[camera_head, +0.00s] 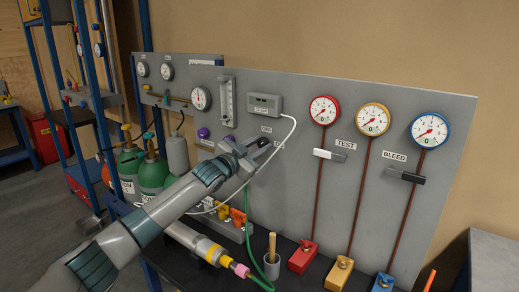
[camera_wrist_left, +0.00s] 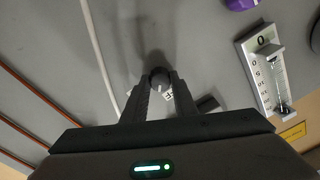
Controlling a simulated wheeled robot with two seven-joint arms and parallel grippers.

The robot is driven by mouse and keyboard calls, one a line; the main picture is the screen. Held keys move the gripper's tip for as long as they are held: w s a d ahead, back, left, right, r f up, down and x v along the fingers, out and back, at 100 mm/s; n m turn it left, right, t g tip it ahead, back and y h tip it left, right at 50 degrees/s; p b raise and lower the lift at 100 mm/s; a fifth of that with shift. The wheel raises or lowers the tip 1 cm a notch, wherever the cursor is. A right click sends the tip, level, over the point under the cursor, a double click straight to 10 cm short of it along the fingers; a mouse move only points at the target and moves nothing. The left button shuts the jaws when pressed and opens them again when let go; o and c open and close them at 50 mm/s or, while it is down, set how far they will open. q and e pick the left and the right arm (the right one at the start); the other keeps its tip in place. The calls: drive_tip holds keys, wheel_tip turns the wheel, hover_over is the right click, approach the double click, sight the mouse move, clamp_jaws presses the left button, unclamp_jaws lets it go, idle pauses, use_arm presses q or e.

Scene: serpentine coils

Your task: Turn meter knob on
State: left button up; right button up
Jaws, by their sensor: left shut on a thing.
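The meter knob (camera_wrist_left: 159,79) is a small dark, rounded knob on the grey panel, with a light mark on its face. In the left wrist view it sits between the two fingertips of my left gripper (camera_wrist_left: 161,88), which is shut on it. In the head view my left gripper (camera_head: 257,149) reaches the panel below the grey meter box (camera_head: 264,104) and hides the knob. White labels lie beside the knob, partly covered by the fingers. My right gripper is not in view.
A flow tube (camera_head: 227,102) and purple knobs (camera_head: 203,133) are left of the meter box. A white cable (camera_head: 289,136) hangs from the box near the gripper.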

use_arm(q)
drive_tip(key=shift+m, duration=1.9)
drive_tip(key=m, duration=0.2)
drive_tip(key=shift+m+p, duration=0.3)
drive_tip(key=shift+m, duration=0.1)
drive_tip(key=shift+f+m, duration=0.1)
drive_tip(key=shift+m, duration=1.4)
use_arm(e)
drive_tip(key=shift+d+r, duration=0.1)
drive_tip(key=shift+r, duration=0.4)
